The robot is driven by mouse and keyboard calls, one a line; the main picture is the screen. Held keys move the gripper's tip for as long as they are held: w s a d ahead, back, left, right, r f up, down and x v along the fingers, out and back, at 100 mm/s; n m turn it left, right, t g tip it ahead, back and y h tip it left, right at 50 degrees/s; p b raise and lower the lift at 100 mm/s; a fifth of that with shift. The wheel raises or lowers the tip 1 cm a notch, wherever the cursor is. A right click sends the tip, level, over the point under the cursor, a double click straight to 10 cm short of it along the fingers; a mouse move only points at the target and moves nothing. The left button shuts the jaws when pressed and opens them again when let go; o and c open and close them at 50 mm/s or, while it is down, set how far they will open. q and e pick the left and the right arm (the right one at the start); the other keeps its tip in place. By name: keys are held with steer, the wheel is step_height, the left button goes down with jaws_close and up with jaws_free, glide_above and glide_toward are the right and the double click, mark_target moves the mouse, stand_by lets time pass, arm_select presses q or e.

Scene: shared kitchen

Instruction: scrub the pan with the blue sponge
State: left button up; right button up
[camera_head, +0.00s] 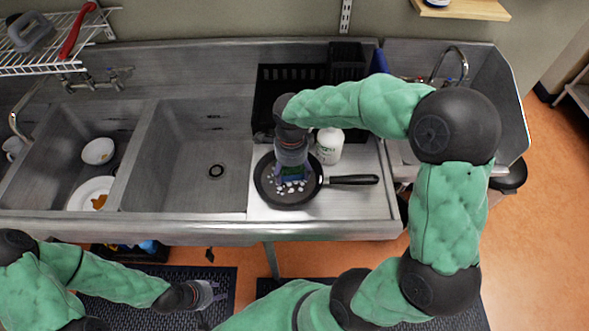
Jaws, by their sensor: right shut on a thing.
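A black frying pan (287,200) lies on the drainboard right of the sinks, its handle (352,180) pointing right. Several small white bits (291,188) lie in the pan. My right gripper (293,170) points down over the pan, shut on the blue sponge (295,173), which is partly hidden under it; a green part shows too. The sponge is at or just above the pan's surface; I cannot tell if it touches. My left gripper (204,295) is low at the left, in front of the sink unit and above the floor mat, away from the pan; its fingers are too small to read.
A white bottle (329,147) stands just behind the pan, close to my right gripper. A black dish rack (300,80) is at the back. The left sink holds a white bowl (98,151) and a plate (92,192); the middle sink (185,150) is empty.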

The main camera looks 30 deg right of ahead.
mark_target(283, 188)
steer(key=shift+w+a+f, duration=0.1)
steer(key=shift+w+a, duration=0.2)
steer(key=shift+a, duration=0.35)
steer(key=shift+w+a, duration=0.25)
steer(key=shift+a, duration=0.4)
steer(key=shift+s, duration=0.1)
steer(key=shift+s+d, duration=0.35)
steer(key=shift+s, duration=0.35)
steer(key=shift+s+d, duration=0.4)
steer(key=shift+s, duration=0.35)
steer(key=shift+s+d, duration=0.35)
steer(key=shift+s, duration=0.35)
steer(key=shift+w+a, duration=0.35)
steer(key=shift+w, duration=0.4)
steer(key=shift+w+a, duration=0.4)
steer(key=shift+w, duration=0.35)
steer(key=shift+w+a, duration=0.35)
steer(key=shift+w, duration=0.4)
steer(key=shift+s, duration=0.1)
